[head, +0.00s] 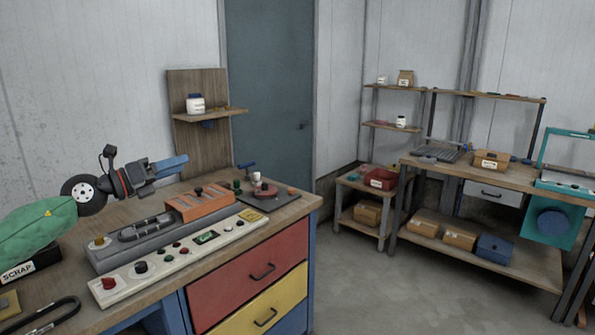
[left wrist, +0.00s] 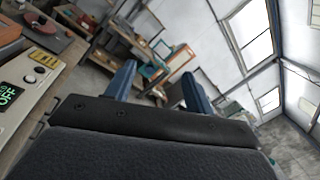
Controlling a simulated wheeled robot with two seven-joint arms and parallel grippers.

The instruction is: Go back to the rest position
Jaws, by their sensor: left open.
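My left gripper (head: 172,167) hangs above the workbench (head: 282,211) in the head view, its blue fingers pointing right and clear of the top. In the left wrist view, the left gripper (left wrist: 158,80) has its two blue fingers spread apart with nothing held between them. Below it are a cream control panel (head: 185,255) with a red knob, a green display and several buttons, and an orange block (head: 200,205) on a grey unit. My right gripper shows in neither view.
A green bundle (head: 38,232) sits over the black SCRAP box (head: 32,268) at left. A wooden back board (head: 190,145) with a shelf and white jar (head: 195,104) stands behind the bench. A second bench (head: 520,176) is at right. Floor between is clear.

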